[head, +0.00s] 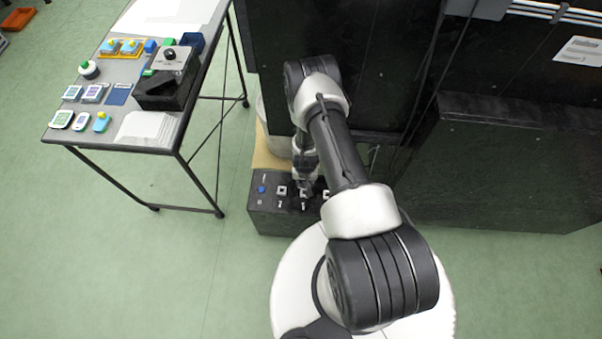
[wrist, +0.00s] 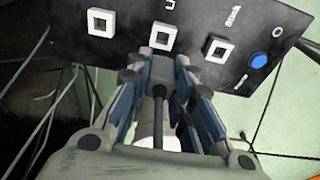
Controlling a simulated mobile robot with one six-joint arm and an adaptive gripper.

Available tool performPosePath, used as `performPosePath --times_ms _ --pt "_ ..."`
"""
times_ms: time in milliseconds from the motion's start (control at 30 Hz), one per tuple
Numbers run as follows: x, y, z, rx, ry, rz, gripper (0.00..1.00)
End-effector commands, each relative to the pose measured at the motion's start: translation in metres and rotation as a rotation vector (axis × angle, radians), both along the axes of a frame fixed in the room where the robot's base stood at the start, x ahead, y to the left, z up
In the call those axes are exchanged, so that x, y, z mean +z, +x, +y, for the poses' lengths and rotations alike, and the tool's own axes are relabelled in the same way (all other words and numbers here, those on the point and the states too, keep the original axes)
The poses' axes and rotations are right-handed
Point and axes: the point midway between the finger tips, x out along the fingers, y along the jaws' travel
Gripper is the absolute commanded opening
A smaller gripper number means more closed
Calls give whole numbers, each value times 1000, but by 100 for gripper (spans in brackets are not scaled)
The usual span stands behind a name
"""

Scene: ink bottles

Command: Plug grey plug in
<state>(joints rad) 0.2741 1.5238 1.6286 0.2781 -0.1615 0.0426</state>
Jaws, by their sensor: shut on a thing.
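My gripper (wrist: 160,78) is shut on the grey plug (wrist: 160,91), of which only a small part shows between the fingers. A dark cord seems to run back from it toward the palm. In the wrist view the fingertips are close below the middle white square socket (wrist: 162,37) on the black panel (wrist: 190,18). I cannot tell whether the plug touches the panel. In the head view my gripper (head: 305,184) is over the black box (head: 272,219), by its middle socket, and the plug is too small to make out.
Two more white square sockets flank the middle one, one by the blue button (wrist: 259,61) and one at the other side (wrist: 101,22). Loose cables (wrist: 38,70) hang at the left in the wrist view. A table with devices (head: 120,75) stands at left; dark cabinets (head: 500,165) stand at right.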

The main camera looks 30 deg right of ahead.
Motion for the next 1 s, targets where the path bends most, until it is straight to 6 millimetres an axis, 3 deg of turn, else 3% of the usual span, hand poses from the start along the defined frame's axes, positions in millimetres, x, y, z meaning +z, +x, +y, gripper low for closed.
performPosePath --times_ms 567,1000 --pt "-46 0 0 1 0 1 2" --pt "-54 0 0 1 0 1 2"
